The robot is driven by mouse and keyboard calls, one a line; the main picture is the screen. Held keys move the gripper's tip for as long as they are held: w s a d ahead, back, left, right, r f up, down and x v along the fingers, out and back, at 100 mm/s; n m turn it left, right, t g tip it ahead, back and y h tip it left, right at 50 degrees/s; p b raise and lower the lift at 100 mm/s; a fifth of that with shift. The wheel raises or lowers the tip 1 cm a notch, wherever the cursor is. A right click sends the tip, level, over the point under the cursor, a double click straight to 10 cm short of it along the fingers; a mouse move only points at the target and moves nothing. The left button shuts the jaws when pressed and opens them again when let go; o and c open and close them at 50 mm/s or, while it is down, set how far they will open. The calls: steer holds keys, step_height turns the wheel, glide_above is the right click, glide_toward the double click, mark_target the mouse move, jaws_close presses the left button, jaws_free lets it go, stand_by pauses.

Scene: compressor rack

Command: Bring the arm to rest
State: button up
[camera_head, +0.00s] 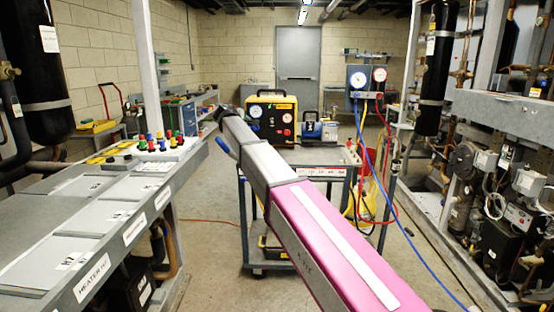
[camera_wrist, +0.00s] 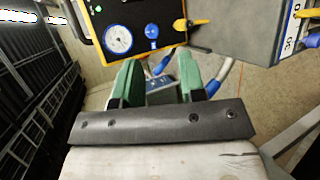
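My arm (camera_head: 280,180), pink and grey, reaches from the lower right of the head view up and left, across the front of the cart. Its far end (camera_head: 222,113) is near the left bench, and the fingers are not clear there. In the wrist view my gripper (camera_wrist: 160,82) has two green fingers standing apart. A blue-grey object (camera_wrist: 161,88) shows in the gap, seemingly beyond the fingers; I see no contact with it.
A grey cart (camera_head: 325,158) carries a yellow-framed gauge unit (camera_head: 271,119) and a blue pump (camera_head: 318,130). A gauge manifold with blue and red hoses (camera_head: 368,85) stands right of it. The left bench (camera_head: 100,215) and right rack (camera_head: 500,115) flank open floor (camera_head: 215,265).

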steer(key=s+d+f+m+g+y, duration=0.1)
steer(key=s+d+f+m+g, duration=0.1)
steer(key=s+d+f, duration=0.6)
steer(key=s+d+f+m+g, duration=0.25)
steer(key=d+f, duration=0.45)
steer(key=f, duration=0.4)
steer(key=s+d+f+m+g+y, duration=0.1)
steer(key=s+d+f+m+g, duration=0.1)
steer(key=s+d+f, duration=0.65)
steer(key=s+d+f+m+g+y, duration=0.2)
steer(key=s+d+f+m, duration=0.2)
steer(key=s+f, duration=0.5)
steer(key=s+d+f+m+g+y, duration=0.2)
steer(key=s+d+f, duration=0.4)
steer(key=s, duration=0.9)
step_height(320, 180, down, 3)
steer(key=shift+s+f+m+g, duration=0.15)
steer(key=shift+s+m+g, duration=0.2)
steer(key=shift+m+g, duration=0.55)
steer(key=shift+d, duration=0.1)
stand_by(1.7)
